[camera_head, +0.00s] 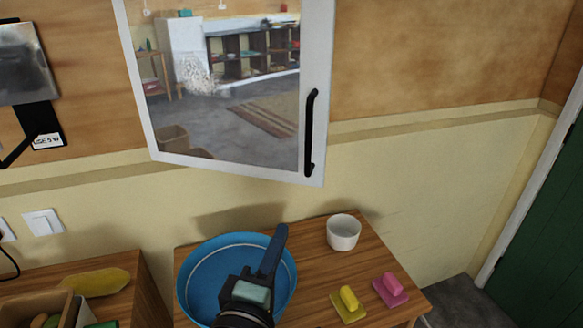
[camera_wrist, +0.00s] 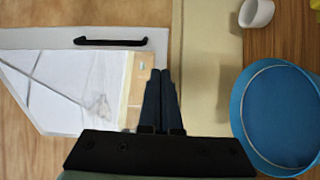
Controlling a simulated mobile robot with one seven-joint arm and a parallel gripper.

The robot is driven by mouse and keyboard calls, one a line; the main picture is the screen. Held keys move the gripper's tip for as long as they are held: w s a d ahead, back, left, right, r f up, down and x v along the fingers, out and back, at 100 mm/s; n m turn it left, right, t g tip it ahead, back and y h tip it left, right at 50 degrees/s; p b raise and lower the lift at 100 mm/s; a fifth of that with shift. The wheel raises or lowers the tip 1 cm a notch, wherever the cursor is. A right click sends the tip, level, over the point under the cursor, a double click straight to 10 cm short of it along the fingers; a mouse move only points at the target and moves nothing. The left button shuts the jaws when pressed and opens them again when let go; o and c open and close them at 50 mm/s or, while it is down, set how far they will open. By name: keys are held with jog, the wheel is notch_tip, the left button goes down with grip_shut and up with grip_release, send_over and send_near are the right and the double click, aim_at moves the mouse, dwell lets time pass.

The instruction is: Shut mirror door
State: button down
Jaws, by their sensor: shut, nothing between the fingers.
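The mirror door (camera_head: 225,110) hangs on the wall in the head view, with a white frame and a mirrored panel. A black vertical handle (camera_head: 311,133) is on its right side. Its lower edge slants against the wall rail, so it looks ajar with the handle side out from the wall. In the wrist view the door (camera_wrist: 75,85) fills the upper left, its handle (camera_wrist: 110,42) near the top. My gripper (camera_head: 281,229) is below the door, over the blue basin, apart from the handle. Its fingers (camera_wrist: 160,72) are together and empty.
A blue basin (camera_head: 205,272), a white cup (camera_head: 343,233), and yellow (camera_head: 348,302) and pink (camera_head: 391,288) blocks stand on the wooden table below. A lower left surface holds a yellow object (camera_head: 95,282). A green door (camera_head: 545,215) is at right.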

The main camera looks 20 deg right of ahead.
jog(key=p, duration=0.3)
send_near(307, 181)
jog(key=x, duration=0.7)
jog(key=shift+a, duration=0.1)
